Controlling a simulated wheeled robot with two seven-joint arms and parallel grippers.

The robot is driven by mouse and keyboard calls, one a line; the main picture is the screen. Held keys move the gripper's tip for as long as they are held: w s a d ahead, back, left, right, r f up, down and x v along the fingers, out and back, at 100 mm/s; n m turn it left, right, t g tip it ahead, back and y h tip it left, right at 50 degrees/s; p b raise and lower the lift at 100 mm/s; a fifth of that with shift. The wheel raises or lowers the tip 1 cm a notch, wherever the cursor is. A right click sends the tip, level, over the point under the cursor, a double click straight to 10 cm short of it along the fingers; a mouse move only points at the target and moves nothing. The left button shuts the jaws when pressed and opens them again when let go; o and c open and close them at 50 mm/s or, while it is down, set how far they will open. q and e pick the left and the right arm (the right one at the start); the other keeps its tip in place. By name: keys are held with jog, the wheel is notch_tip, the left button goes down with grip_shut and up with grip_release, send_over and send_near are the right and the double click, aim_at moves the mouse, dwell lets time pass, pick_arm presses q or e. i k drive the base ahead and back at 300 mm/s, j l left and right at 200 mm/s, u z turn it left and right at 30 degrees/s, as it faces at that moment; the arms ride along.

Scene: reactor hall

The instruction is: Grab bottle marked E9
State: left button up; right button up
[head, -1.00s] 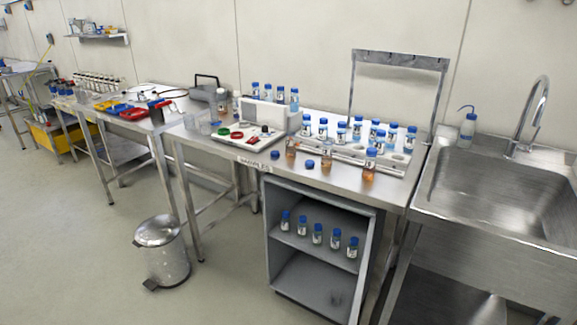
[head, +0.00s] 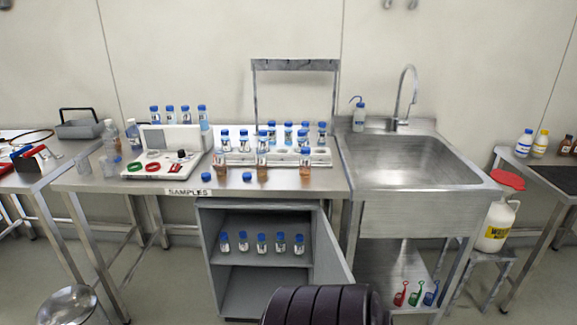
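Many small blue-capped bottles are in view, but their labels are too small to read, so I cannot tell which is E9. Several bottles (head: 288,134) stand in the pale rack on the samples bench (head: 330,184). Another row of bottles (head: 186,114) stands behind the white instrument. More capped bottles (head: 262,244) stand on the shelf of the open cabinet (head: 228,283) below. Neither of my grippers is in view; a dark ribbed part of mine shows at the bottom.
A white instrument (head: 160,142) and loose blue caps (head: 247,176) are on the bench. The cabinet door (head: 330,250) stands open to the right. A steel sink (head: 405,165) adjoins the bench. A metal bin (head: 68,305) is at lower left. A white jug (head: 495,228) stands at right.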

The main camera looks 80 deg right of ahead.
aim_at(305, 160)
jog(key=i+z, duration=0.6)
jog(key=z, duration=0.15)
jog(key=i+j+z, duration=0.1)
jog(key=i+z, duration=0.25)
jog(key=k, duration=0.05)
